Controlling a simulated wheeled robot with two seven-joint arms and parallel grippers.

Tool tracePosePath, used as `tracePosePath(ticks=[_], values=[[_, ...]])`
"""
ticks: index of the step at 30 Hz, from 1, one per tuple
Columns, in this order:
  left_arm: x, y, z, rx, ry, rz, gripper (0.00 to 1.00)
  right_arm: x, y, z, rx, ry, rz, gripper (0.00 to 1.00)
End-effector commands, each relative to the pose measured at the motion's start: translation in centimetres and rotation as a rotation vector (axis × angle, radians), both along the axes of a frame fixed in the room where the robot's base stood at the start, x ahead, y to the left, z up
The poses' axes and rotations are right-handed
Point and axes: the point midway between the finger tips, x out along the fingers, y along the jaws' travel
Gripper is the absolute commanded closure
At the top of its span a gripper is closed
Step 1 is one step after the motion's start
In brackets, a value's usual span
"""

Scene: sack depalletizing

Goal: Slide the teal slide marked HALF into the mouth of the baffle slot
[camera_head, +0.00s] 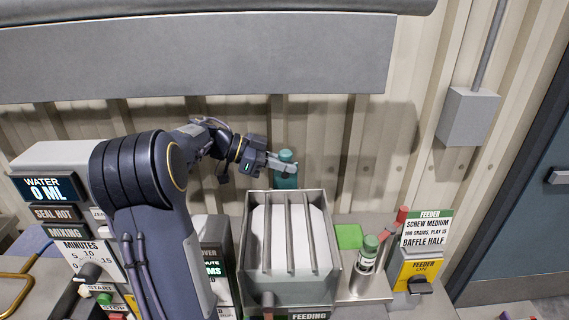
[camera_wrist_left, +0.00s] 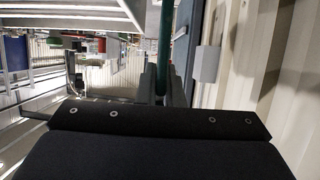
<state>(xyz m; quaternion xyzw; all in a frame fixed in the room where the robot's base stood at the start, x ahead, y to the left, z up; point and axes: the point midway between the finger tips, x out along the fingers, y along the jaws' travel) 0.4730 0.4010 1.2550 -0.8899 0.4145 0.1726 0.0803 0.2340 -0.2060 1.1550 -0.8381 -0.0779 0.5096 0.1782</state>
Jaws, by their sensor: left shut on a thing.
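The teal slide (camera_head: 286,181) is upright behind the feeder hopper, near the wall. No HALF marking on it can be read. My left gripper (camera_head: 284,166) reaches in from the left and is shut on its upper part. In the left wrist view the teal slide (camera_wrist_left: 166,42) shows edge-on as a narrow strip between the fingers (camera_wrist_left: 161,84). The hopper (camera_head: 330,268) is an open grey box with bars across its top, just in front of the slide. The mouth of the baffle slot cannot be made out. My right gripper is not in view.
Right of the hopper are a green plate (camera_head: 348,236), a green-capped container (camera_head: 369,251) and a red-tipped item (camera_head: 402,215). A feeder sign (camera_head: 424,230) reads BAFFLE HALF. The ribbed wall (camera_head: 350,130) stands close behind. The control panel (camera_head: 60,190) is at left.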

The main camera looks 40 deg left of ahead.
Motion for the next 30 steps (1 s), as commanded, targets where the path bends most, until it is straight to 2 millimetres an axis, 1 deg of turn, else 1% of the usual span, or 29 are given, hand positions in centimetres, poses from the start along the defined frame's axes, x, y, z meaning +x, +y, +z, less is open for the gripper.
tracePosePath(ticks=[30], values=[[0.0,0.0,-2.6,-0.001,0.001,0.002,1.0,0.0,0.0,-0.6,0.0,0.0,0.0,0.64]])
